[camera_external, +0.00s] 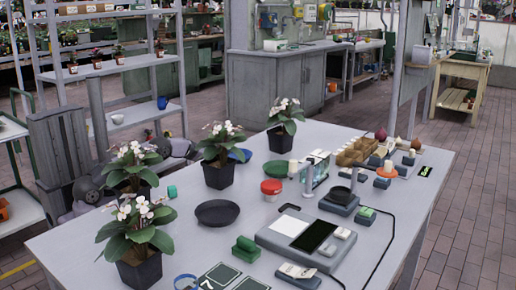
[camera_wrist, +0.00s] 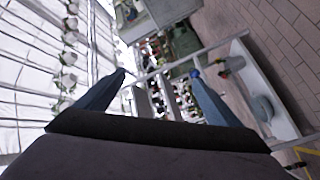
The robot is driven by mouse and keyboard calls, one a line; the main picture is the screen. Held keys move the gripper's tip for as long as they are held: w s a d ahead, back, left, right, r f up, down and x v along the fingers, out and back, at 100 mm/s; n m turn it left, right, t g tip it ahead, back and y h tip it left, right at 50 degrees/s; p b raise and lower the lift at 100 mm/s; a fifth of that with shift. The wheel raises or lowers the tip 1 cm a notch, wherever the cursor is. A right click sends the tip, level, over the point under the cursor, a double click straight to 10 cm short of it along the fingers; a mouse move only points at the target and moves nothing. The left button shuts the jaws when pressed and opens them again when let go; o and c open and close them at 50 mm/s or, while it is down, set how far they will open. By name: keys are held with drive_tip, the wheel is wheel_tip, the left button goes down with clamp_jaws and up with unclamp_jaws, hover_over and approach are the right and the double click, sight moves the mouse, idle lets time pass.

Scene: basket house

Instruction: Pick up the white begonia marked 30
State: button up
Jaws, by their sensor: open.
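Several white-flowered begonias in dark square pots stand on the grey table (camera_external: 195,262) in the external view. One begonia (camera_external: 137,233) is at the front left, one (camera_external: 132,168) behind it, one (camera_external: 221,144) near the middle and one (camera_external: 286,116) farther back. I cannot read a 30 on any of them. My gripper (camera_wrist: 158,74) shows in the wrist view with its two blue-grey fingers apart and nothing between them. It faces the surrounding room at a tilt, and no begonia on the table shows clearly there. I cannot make out its fingertips in the external view.
A dark round dish (camera_external: 217,213), a red tub (camera_external: 271,190) and a green block (camera_external: 246,249) are near the pots. A scale-like device (camera_external: 310,232) and a cable fill the right middle. Wooden trays (camera_external: 357,152) stand at the back. Shelving (camera_external: 118,64) stands beyond the table.

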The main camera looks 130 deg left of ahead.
drive_tip(key=w+d+r+n+g+h+p, duration=0.1)
drive_tip(key=w+d+r+n+p, duration=0.25)
drive_tip(key=r+n, duration=0.45)
drive_tip(key=w+d+r+n+g+h+p, duration=0.1)
drive_tip(key=w+d+r+n+g+p, duration=0.2)
drive_tip(key=r, duration=0.9)
drive_tip(key=w+d+r+n+h+p, duration=0.15)
drive_tip(key=d+r+n+p, duration=0.3)
drive_tip(key=r+n, duration=0.45)
drive_tip(key=m+t+y+p, duration=0.3)
drive_tip(key=t+y, duration=0.5)
drive_tip(key=t, duration=1)
hover_over(287, 129)
drive_tip(key=d+b, duration=0.1)
drive_tip(key=d, duration=0.2)
drive_tip(key=shift+m, duration=0.6)
wheel_tip(287, 129, down, 5)
drive_tip(key=shift+s+r, duration=0.1)
drive_tip(key=shift+s, duration=0.05)
drive_tip(key=shift+w+f, duration=0.2)
drive_tip(key=shift+f, duration=1.6)
wheel_tip(287, 129, down, 4)
drive_tip(key=shift+s+p, duration=0.1)
drive_tip(key=shift+p, duration=0.2)
drive_tip(key=shift+a+r, duration=0.2)
drive_tip(key=shift+a, duration=1.3)
